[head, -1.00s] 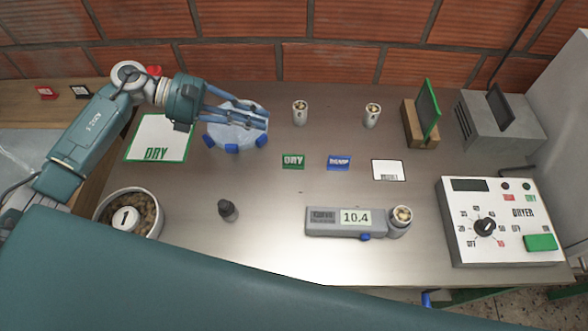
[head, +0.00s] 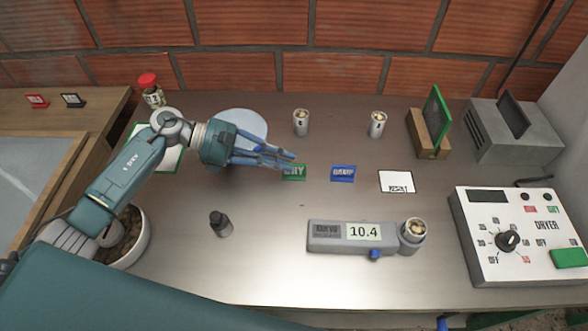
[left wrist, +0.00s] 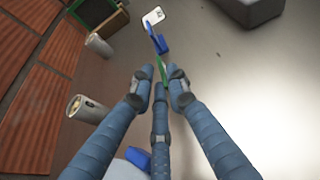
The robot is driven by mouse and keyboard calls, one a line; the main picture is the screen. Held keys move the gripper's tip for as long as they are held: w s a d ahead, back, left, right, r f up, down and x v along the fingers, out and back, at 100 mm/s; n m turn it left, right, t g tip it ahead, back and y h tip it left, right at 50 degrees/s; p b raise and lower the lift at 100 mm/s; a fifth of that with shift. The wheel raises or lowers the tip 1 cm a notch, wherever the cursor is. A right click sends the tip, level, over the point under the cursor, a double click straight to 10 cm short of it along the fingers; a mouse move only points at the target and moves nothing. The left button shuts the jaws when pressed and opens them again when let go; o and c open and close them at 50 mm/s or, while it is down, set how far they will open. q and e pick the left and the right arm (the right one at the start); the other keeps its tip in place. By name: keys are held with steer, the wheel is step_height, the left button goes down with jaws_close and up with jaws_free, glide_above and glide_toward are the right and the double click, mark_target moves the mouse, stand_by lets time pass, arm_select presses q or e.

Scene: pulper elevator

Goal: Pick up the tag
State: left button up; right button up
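The green DRY tag (head: 296,172) stands on the metal table, partly covered by my left gripper's fingers. The blue DAMP tag (head: 343,173) stands to its right, apart from the gripper. My left gripper (head: 286,162) is open, with its fingertips at the green tag. In the left wrist view the green tag (left wrist: 162,68) shows edge-on at the gap between the spread fingertips (left wrist: 160,84). I cannot tell whether any finger touches it. The blue tag (left wrist: 159,42) lies beyond it there. My right gripper is not in view.
A white RESULT card (head: 396,182) lies right of the tags. A meter (head: 345,236) reading 10.4 and a dark bottle (head: 220,224) stand nearer. Two cups (head: 301,123) (head: 377,125) stand behind. The dryer box (head: 515,236) is at the right. A round pale dish (head: 243,124) is partly behind my gripper.

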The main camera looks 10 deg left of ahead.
mark_target(299, 174)
arm_select(q)
steer(key=p+x, duration=0.1)
steer(key=x, duration=0.3)
steer(key=shift+r, duration=0.1)
steer(key=shift+d, duration=0.35)
steer(key=shift+f, duration=0.25)
steer(key=shift+c, duration=0.2)
jaws_close()
steer(key=shift+r, duration=0.1)
step_height(299, 174, up, 20)
steer(key=b, duration=0.3)
